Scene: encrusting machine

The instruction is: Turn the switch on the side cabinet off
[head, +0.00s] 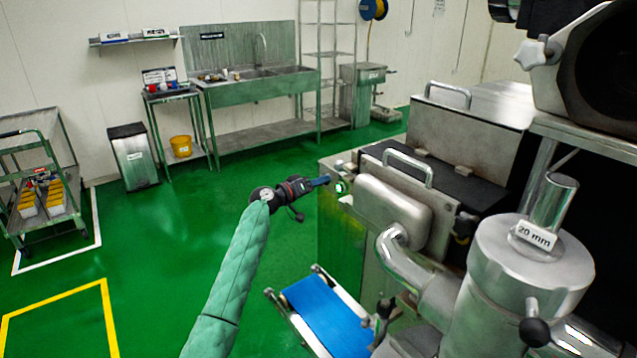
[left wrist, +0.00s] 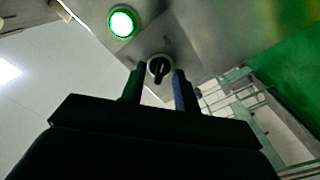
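The side cabinet (head: 343,235) is a metal housing of the machine at the middle of the head view. A round green lamp (head: 341,187) glows on it; it also shows in the left wrist view (left wrist: 122,22). In the left wrist view a black rotary switch (left wrist: 159,68) with a light ring sits on a metal plate below the lamp. My left gripper (head: 326,180) points at this panel. Its two fingers (left wrist: 159,78) are apart, with the switch showing between their tips; contact is not clear. I cannot make out the switch in the head view. My right gripper is not in view.
A blue conveyor belt (head: 328,312) lies below the cabinet. A sink bench (head: 262,90), a grey bin (head: 133,157) and a trolley (head: 40,180) stand further back. The green floor to the left is clear.

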